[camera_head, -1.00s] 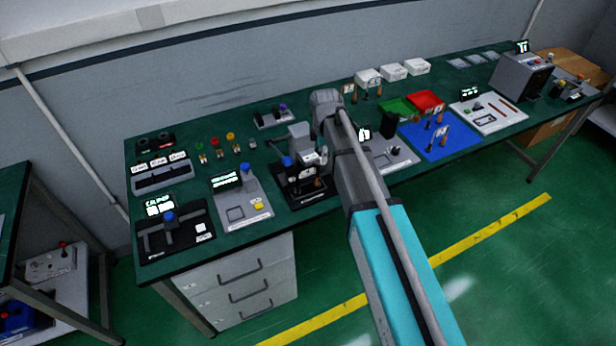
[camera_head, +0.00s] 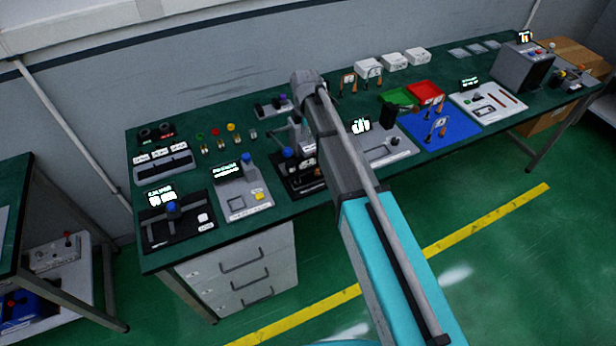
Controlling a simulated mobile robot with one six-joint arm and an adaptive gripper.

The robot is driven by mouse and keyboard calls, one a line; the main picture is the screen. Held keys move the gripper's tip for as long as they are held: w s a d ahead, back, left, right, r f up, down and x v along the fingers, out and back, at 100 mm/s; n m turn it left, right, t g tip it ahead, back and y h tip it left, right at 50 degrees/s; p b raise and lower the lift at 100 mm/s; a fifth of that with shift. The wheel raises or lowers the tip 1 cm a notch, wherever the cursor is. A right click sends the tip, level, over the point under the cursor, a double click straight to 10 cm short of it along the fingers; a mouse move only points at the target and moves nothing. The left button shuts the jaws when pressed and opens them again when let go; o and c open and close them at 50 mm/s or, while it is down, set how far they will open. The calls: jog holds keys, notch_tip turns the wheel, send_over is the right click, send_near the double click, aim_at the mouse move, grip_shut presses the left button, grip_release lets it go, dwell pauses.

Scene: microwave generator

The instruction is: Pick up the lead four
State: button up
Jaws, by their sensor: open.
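Several small parts with a pale label and paired orange and dark legs look like leads. One lead (camera_head: 348,83) and another lead (camera_head: 374,77) stand at the back, by the white boxes. Two more, a lead (camera_head: 433,106) and a lead (camera_head: 438,127), stand on the blue mat (camera_head: 462,127). Their labels are too small to read, so I cannot tell which is lead four. My arm reaches up from the bottom right across the bench, its top end left of the leads. My gripper does not show; my own arm may hide it.
The green bench (camera_head: 222,205) is crowded. Gauge stations stand at the left, with a black fixture (camera_head: 300,185) partly behind my arm. A grey station (camera_head: 385,147), green tray (camera_head: 397,101) and red tray (camera_head: 425,91) lie right of it. White boxes (camera_head: 393,61) stand behind.

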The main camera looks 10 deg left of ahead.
aim_at(308, 160)
jog(key=shift+f+b, duration=3.65)
jog(key=shift+f, duration=0.25)
jog(key=shift+f, duration=0.1)
jog(key=f+b, duration=0.3)
jog(key=shift+w+d+f+b, duration=0.2)
jog(key=shift+w+d+b, duration=0.05)
jog(key=shift+b, duration=0.05)
jog(key=shift+f+b, duration=0.8)
grip_shut()
